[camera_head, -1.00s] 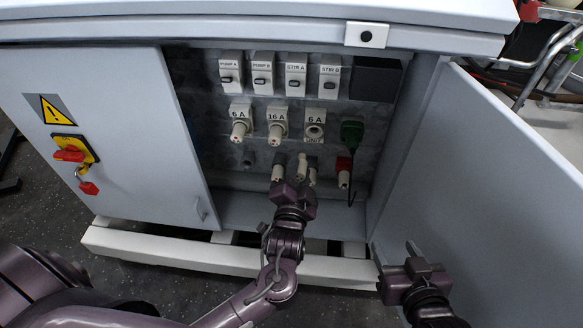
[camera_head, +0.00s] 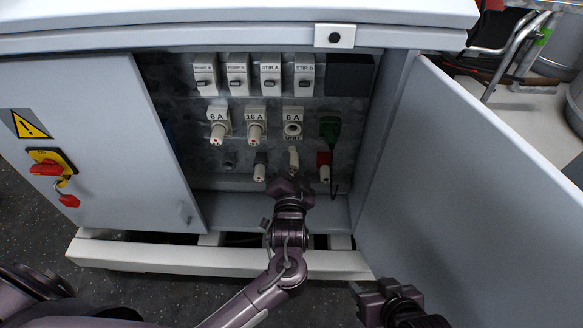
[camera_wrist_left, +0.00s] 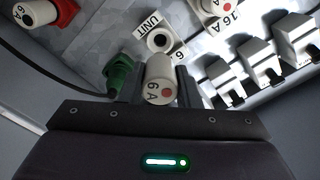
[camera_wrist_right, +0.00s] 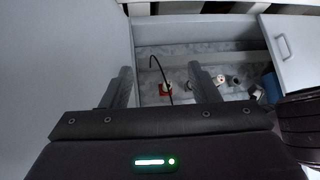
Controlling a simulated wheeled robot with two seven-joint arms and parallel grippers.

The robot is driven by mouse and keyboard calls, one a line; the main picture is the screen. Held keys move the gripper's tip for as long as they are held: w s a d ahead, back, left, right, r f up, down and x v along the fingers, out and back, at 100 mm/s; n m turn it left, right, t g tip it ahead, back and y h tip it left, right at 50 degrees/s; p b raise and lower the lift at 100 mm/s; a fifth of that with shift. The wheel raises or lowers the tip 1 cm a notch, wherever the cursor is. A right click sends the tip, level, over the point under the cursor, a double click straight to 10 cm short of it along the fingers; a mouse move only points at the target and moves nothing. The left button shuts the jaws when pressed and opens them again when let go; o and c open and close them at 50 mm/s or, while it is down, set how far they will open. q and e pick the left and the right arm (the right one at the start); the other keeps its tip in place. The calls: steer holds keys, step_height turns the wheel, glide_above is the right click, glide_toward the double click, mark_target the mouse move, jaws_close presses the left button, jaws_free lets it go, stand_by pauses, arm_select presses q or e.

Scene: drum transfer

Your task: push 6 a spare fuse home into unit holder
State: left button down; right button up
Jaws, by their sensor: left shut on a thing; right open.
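The spare fuse (camera_head: 293,158) is pale with a "6 A" label and a red dot. My left gripper (camera_head: 292,180) is shut on it, and the left wrist view shows the fuse (camera_wrist_left: 158,78) between the fingers. The unit holder (camera_head: 292,127), labelled "6 A" and "UNIT", shows a dark open socket in the middle row. It also shows beyond the fuse in the left wrist view (camera_wrist_left: 160,41). The fuse is below the holder in the head view and apart from it. My right gripper (camera_head: 369,287) is open and empty, low at the right; its fingers show in the right wrist view (camera_wrist_right: 158,82).
Left of the unit holder sit fitted 6 A (camera_head: 218,132) and 16 A (camera_head: 256,134) fuses. A green plug (camera_head: 329,127) with a black cable hangs at the right. Fuses stand in grey (camera_head: 260,168) and red (camera_head: 324,168) holders below. The open door (camera_head: 460,200) bounds the right.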

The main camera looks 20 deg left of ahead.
mark_target(292, 148)
arm_select(q)
steer(key=shift+b+x, duration=0.65)
steer(key=shift+x, duration=0.3)
steer(key=shift+w+a+b, duration=0.1)
steer(key=shift+w+b, duration=0.2)
steer(key=shift+w, duration=0.05)
steer(key=shift+w+a, duration=0.1)
steer(key=shift+w, duration=0.25)
arm_select(e)
steer(key=w+a+r+t+y, duration=0.1)
steer(key=w+r+t+y, duration=0.1)
steer(key=w+r+t, duration=0.35)
steer(key=w+a+r+t+y, duration=0.1)
steer(key=w+r+t, duration=0.2)
steer(key=r, duration=0.6)
arm_select(q)
steer(key=shift+w+a+b, duration=0.2)
steer(key=shift+w+b, duration=0.5)
steer(key=shift+b, duration=0.1)
steer(key=shift+w+a+b, duration=0.1)
steer(key=shift+w+b, duration=0.25)
steer(key=shift+w, duration=0.05)
arm_select(e)
step_height(292, 148, up, 13)
steer(key=s+d+t+y, duration=0.1)
steer(key=t+y, duration=0.1)
steer(key=t, duration=0.4)
steer(key=shift+d+r+y, duration=0.2)
steer(key=shift+y, duration=0.2)
